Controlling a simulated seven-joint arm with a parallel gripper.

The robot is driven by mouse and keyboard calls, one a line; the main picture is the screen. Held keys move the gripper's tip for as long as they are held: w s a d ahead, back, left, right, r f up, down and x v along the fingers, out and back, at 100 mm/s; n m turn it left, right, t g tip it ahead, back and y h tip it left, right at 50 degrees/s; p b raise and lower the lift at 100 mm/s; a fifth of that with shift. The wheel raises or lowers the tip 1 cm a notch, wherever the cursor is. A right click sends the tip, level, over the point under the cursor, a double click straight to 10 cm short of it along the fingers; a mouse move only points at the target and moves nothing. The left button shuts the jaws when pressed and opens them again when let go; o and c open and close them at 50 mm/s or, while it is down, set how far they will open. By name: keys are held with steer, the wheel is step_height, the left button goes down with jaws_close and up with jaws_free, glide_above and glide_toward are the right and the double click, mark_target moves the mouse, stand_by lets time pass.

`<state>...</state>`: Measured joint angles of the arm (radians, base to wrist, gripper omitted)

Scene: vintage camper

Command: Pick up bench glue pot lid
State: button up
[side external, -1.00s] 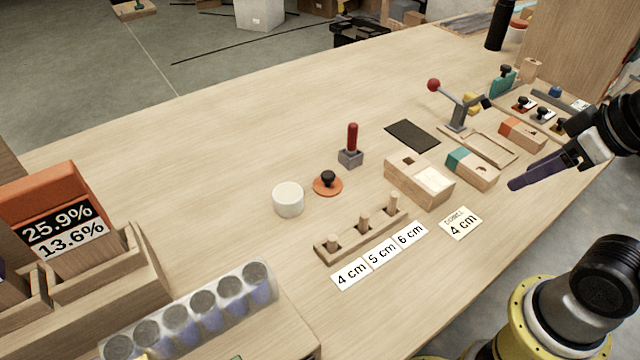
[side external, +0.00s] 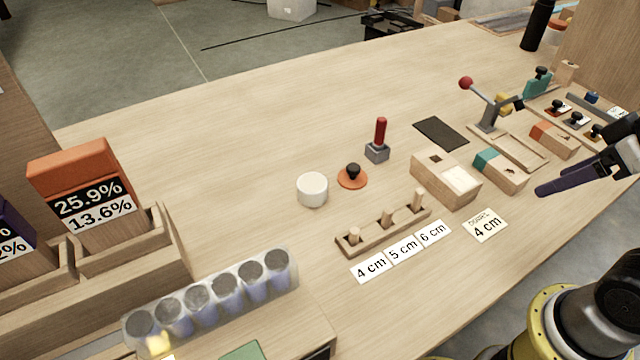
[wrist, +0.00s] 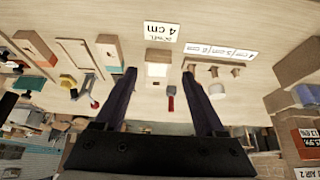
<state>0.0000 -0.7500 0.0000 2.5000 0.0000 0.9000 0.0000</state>
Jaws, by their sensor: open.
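The glue pot lid (side external: 352,177) is an orange disc with a black knob, lying flat on the bench, knob up. The white round glue pot (side external: 312,190) stands just left of it, apart from it; it also shows in the wrist view (wrist: 217,90). I cannot make out the lid in the wrist view; my right-hand finger may hide it. My gripper (side external: 542,188) is well to the right of the lid, above the bench's right side. In the wrist view my gripper (wrist: 160,78) has its two dark purple fingers wide apart, with nothing between them in its grasp.
A red-handled tool (side external: 379,140) stands upright close behind the lid. A wooden peg rack (side external: 370,240) lies in front, with number cards. A wooden block (side external: 445,180) and a teal-ended block (side external: 500,170) lie between lid and gripper.

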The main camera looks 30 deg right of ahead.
steer(key=w+a+r+m+g, duration=0.2)
steer(key=w+a+r+m, duration=0.2)
steer(key=w+r+m, duration=0.9)
steer(key=m+g, duration=0.4)
steer(key=m, duration=0.1)
glide_above(354, 167)
step_height(354, 167, down, 15)
steer(key=f, duration=0.6)
steer(key=shift+s+a+f, duration=0.15)
steer(key=shift+s+f, duration=0.1)
steer(key=shift+f, duration=0.05)
steer(key=shift+w+f, duration=0.15)
steer(key=shift+f, duration=1.35)
steer(key=shift+w+f, duration=0.15)
steer(key=shift+f, duration=1.3)
